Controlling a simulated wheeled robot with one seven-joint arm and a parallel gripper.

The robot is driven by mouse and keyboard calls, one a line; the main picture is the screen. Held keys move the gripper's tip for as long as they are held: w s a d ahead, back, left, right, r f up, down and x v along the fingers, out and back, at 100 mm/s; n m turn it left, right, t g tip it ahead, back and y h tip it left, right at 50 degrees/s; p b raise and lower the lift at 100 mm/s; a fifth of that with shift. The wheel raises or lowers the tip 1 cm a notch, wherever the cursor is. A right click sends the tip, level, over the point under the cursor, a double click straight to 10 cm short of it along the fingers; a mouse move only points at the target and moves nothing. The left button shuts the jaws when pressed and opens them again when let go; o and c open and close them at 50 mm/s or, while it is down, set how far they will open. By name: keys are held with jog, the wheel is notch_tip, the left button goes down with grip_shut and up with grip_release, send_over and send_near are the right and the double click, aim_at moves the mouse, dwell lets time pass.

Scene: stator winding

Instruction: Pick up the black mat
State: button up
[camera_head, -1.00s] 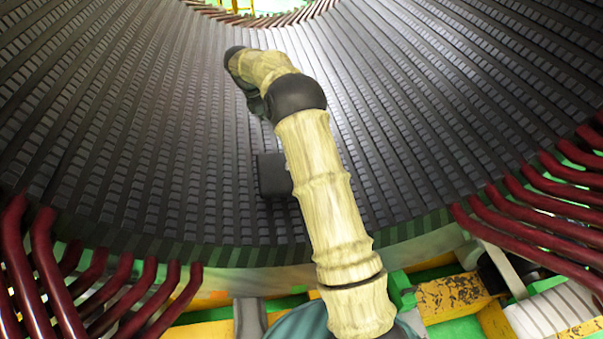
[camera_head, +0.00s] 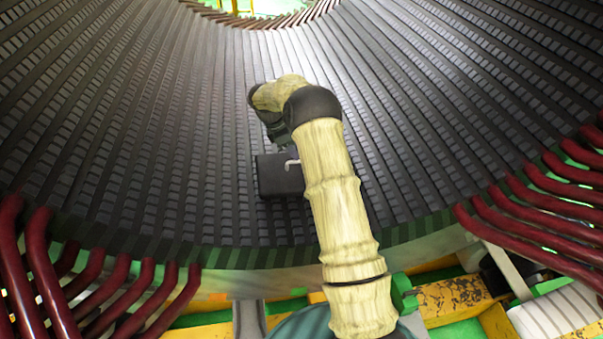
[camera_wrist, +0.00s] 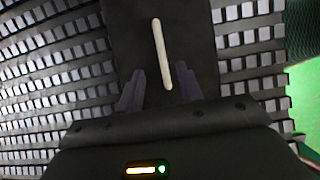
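The black mat (camera_head: 272,177) is a dark block-like piece lying on the slotted inner wall, with a pale handle (camera_head: 291,164) on it. In the wrist view the mat (camera_wrist: 190,30) fills the upper middle and the white handle (camera_wrist: 161,55) runs along it. My gripper (camera_wrist: 159,82) is open, with its two dark fingers apart and the lower end of the handle between them in the picture. I cannot tell the remaining distance to the handle. In the head view the fingertips are hidden by my arm.
Dark ribbed stator slots (camera_head: 130,140) surround the mat. Dark red winding bars (camera_head: 95,290) stick up at the lower left, and more (camera_head: 540,210) at the lower right. Yellow and green framework (camera_head: 455,298) lies below.

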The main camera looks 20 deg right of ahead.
jog(key=shift+f, duration=0.1)
jog(key=x, duration=0.5)
jog(key=shift+s+b, duration=0.2)
jog(key=shift+b, duration=0.1)
grip_shut()
dwell(1.5)
